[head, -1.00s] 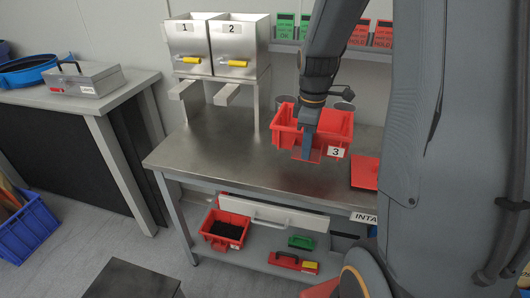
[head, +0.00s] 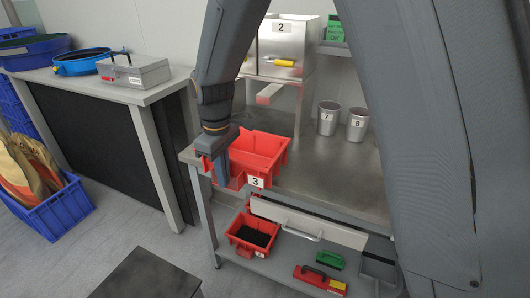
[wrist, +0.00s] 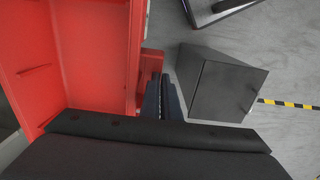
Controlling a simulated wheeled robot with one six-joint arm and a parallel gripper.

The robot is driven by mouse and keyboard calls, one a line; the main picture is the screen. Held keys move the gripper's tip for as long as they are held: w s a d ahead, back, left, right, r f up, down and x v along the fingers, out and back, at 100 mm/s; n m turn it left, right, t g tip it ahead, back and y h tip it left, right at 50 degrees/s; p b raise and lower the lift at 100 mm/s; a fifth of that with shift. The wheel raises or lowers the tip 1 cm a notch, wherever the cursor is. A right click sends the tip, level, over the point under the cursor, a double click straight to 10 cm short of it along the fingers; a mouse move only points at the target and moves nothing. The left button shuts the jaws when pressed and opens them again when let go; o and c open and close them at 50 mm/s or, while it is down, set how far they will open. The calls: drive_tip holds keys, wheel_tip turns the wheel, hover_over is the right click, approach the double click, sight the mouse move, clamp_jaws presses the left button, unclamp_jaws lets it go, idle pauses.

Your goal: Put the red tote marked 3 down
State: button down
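The red tote marked 3 (head: 262,148) is over the front left end of the steel workbench (head: 335,178), with its label facing the front. My gripper (head: 220,168) is at the left side of the tote, shut on its edge. In the wrist view the empty inside of the tote (wrist: 95,50) fills the left, and my gripper (wrist: 162,98) meets its right wall. I cannot tell whether the tote's base touches the bench; floor shows just beside the gripper.
Cups 7 (head: 327,118) and 8 (head: 357,124) stand farther back. Dispenser 2 (head: 283,48) is behind the tote. A red bin with black contents (head: 252,237) is on the lower shelf. A dark box (head: 148,275) stands on the floor in front. The bench right of the tote is clear.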

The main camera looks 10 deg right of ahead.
drive_tip(key=shift+w+a, duration=0.25)
drive_tip(key=shift+a, duration=0.15)
drive_tip(key=p, duration=0.4)
approach(251, 155)
wheel_tip(251, 155, down, 5)
drive_tip(key=shift+s+f, duration=0.1)
drive_tip(key=shift+f, duration=0.05)
drive_tip(key=shift+f+p, duration=0.6)
drive_tip(key=shift+f, duration=1.2)
drive_tip(key=shift+f, duration=0.15)
drive_tip(key=c, duration=2)
unclamp_jaws()
